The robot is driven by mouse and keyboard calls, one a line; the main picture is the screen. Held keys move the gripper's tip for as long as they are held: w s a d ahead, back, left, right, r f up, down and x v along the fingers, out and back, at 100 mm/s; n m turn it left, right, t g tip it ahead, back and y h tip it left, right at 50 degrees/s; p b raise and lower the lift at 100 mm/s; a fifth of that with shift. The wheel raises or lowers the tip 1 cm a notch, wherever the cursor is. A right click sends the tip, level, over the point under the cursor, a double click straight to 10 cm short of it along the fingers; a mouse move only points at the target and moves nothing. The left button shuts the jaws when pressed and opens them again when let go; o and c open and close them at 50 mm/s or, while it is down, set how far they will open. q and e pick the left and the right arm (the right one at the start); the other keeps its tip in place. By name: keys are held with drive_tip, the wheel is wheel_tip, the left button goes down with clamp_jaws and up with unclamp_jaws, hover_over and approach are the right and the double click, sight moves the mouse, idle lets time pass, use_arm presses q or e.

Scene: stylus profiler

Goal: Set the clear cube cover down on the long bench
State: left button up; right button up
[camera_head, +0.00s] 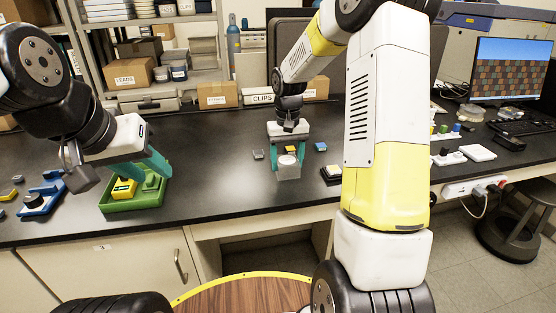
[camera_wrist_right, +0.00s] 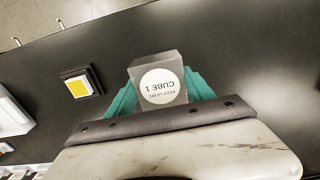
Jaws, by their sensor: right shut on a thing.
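The clear cube cover (camera_head: 288,172) is a grey see-through block with a round white label, over the long bench (camera_head: 225,185) near its front edge. In the right wrist view the cover (camera_wrist_right: 152,66) has a label reading "CUBE 1" and "KEEP LEVEL". My right gripper (camera_head: 289,158) points down, shut on the cover with a teal finger on each side. The cover looks about level. I cannot tell whether its underside touches the bench. My left gripper (camera_head: 150,168) is over a green tray (camera_head: 135,203) at the left; its finger gap is unclear.
A yellow block (camera_head: 124,188) sits in the green tray. A blue fixture (camera_head: 40,200) is further left. A small dark-based block (camera_head: 331,174) stands right of the cover. Boxes, including a "CLIPS" box (camera_head: 259,97), line the back. Dark bench top between tray and cover is clear.

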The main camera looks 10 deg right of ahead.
drive_tip(key=shift+f, duration=1.3)
drive_tip(key=shift+f, duration=0.15)
drive_tip(key=o, duration=1.3)
drive_tip(key=shift+o, duration=0.2)
